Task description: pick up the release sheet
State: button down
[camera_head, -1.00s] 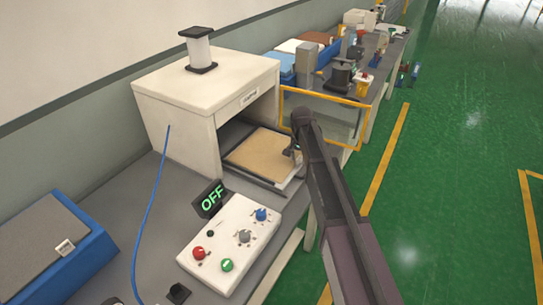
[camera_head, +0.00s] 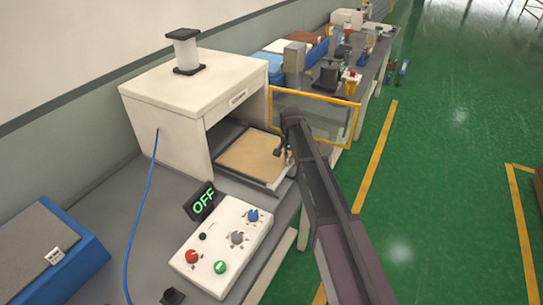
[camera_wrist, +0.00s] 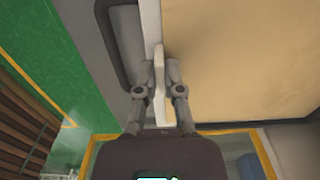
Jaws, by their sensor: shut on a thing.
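The sheet fills the upper right of the wrist view (camera_wrist: 245,55). My gripper (camera_head: 284,150) is at the sheet's right edge, near the oven mouth. In the wrist view my gripper (camera_wrist: 159,75) is shut on a white upright tab (camera_wrist: 159,95) at that edge. I cannot tell how the tab joins the sheet.
A dark grey handle (camera_wrist: 128,45) is beside the tab. A control box (camera_head: 222,243) with knobs and an "OFF" display (camera_head: 203,202) is in front. Green floor (camera_head: 455,200) is clear at right.

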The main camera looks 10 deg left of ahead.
jog(key=shift+r, duration=0.1)
notch_tip(320, 180, up, 10)
jog(key=p, duration=1)
dwell(0.9)
